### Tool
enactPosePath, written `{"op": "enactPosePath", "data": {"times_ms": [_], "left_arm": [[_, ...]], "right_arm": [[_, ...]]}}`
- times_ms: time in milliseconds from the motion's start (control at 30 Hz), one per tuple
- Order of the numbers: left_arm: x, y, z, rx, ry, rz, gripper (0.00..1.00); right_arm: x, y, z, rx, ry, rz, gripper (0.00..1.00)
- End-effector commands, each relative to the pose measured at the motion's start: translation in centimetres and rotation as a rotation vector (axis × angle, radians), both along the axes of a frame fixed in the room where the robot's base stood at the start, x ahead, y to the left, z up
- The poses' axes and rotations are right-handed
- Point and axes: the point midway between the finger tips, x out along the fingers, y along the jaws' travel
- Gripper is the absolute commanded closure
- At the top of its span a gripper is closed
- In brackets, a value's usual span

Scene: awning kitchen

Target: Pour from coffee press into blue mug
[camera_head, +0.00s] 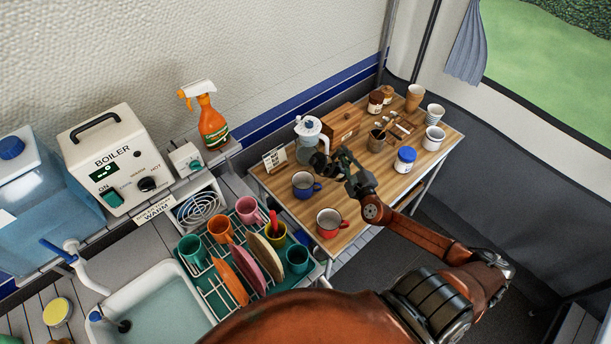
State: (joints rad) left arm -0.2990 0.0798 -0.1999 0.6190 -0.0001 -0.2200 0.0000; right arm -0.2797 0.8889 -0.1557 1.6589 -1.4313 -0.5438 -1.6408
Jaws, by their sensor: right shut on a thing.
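The coffee press (308,150), with a white lid and a glass body, is at the left back of the wooden table, and looks close to upright. My right gripper (326,164) is at its right side, shut on it; the fingers are dark and small, so the exact grip is hard to see. The blue mug (304,186) stands upright on the table just in front of the press, below and left of the gripper. My left gripper is not in view.
A red mug (329,223) stands near the table's front edge. A small sign (274,159) is left of the press. A dish rack (205,262) adjoins the table.

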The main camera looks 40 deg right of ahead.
Motion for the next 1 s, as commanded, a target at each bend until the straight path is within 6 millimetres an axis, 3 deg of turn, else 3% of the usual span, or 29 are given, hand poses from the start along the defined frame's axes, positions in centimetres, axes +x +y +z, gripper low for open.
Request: {"op": "enactPosePath", "data": {"times_ms": [333,1000], "left_arm": [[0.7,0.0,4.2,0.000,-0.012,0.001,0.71],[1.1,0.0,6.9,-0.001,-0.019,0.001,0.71]], "right_arm": [[0.5,1.3,2.5,-0.209,0.060,-0.002,1.00],[0.9,2.7,3.6,-0.375,0.114,-0.002,1.00]]}}
